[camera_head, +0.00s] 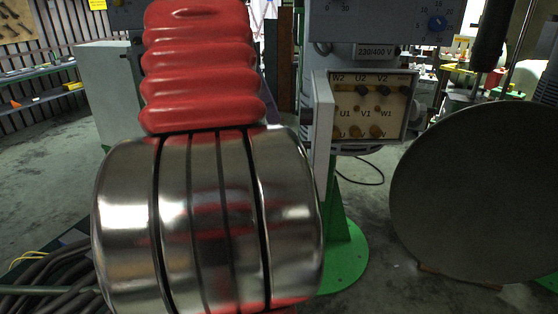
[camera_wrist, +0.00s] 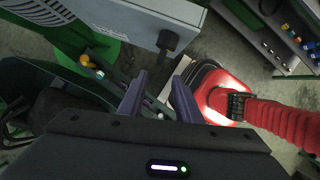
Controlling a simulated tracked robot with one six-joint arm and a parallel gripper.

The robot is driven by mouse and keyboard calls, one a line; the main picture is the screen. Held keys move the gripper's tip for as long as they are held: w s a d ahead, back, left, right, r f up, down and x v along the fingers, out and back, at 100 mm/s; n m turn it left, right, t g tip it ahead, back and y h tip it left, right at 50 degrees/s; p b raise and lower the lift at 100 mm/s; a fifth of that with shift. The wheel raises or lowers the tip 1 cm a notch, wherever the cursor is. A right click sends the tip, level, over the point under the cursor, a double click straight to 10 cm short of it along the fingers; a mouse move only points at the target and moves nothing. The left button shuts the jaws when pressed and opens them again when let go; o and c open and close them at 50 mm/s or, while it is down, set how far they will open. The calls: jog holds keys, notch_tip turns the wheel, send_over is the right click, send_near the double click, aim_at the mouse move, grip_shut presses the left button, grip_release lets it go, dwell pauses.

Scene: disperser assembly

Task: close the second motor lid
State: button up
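In the head view the motor terminal box (camera_head: 365,105) is open. Its pale face shows, with terminals marked W2, U2, V2 and U1, V1, W1. A light grey panel, which looks like the lid (camera_head: 322,138), stands swung out at the left edge of the box. My gripper (camera_wrist: 162,66) is in the wrist view, with its two dark fingers apart and nothing between them. A grey box with a black fitting (camera_wrist: 150,22) lies beyond the fingertips. I cannot tell whether it belongs to this motor. The gripper is not visible in the head view.
A large grey disc (camera_head: 475,190) stands right of the terminal box. A green pedestal (camera_head: 340,250) is below it. Grey pipes (camera_head: 55,285) lie at the lower left. My red and chrome arm parts block the left middle of the head view.

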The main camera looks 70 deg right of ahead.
jog(key=shift+f, duration=0.1)
jog(key=x, duration=1.3)
jog(key=shift+s+f, duration=0.1)
jog(key=shift+f, duration=0.25)
jog(key=shift+c, duration=0.5)
grip_shut()
jog(key=shift+a, duration=0.15)
